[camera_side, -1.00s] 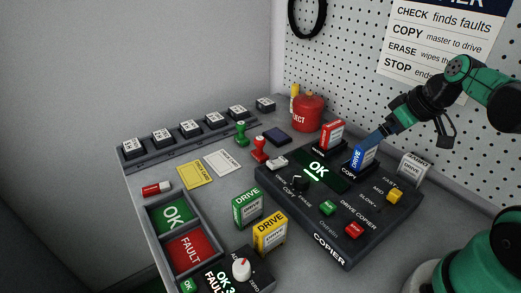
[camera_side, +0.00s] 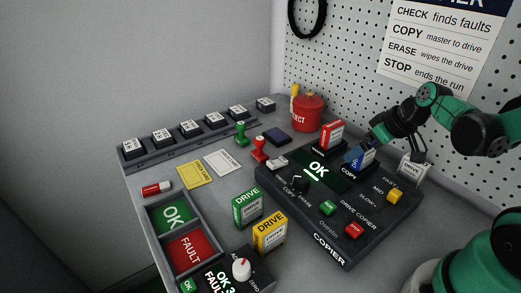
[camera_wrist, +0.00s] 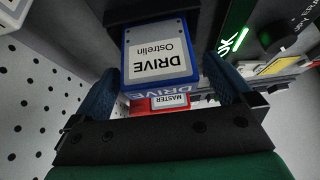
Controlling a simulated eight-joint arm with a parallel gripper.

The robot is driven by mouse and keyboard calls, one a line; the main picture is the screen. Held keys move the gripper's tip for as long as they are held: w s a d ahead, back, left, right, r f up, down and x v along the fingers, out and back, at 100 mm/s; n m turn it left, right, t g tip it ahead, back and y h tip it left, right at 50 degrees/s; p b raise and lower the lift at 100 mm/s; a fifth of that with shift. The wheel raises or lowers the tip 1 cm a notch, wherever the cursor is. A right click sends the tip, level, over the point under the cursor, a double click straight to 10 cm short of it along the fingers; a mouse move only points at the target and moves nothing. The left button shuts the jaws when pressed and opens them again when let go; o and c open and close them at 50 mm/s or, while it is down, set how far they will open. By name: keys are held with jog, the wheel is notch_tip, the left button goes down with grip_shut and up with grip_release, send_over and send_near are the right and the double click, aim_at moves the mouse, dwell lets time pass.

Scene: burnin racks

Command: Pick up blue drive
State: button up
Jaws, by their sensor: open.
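The blue drive (camera_side: 368,159) stands upright in the copy slot of the copier (camera_side: 340,235). In the wrist view the blue drive (camera_wrist: 158,55) shows its label, reading DRIVE Ostrelin, between my two fingers. My gripper (camera_side: 362,154) is open around the drive, with one finger on each side of it; it also shows in the wrist view (camera_wrist: 165,85). A gap shows at the right finger; I cannot tell whether the left finger touches. One finger hides part of the drive in the side view.
A red master drive (camera_side: 331,134) stands close beside the blue one. A grey drive (camera_side: 412,166) is at the copier's right. Green (camera_side: 247,209) and yellow (camera_side: 269,233) drives stand in front of it. The pegboard (camera_side: 350,60) rises behind.

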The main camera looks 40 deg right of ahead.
jog(key=c, duration=1.4)
jog(key=shift+r, duration=0.15)
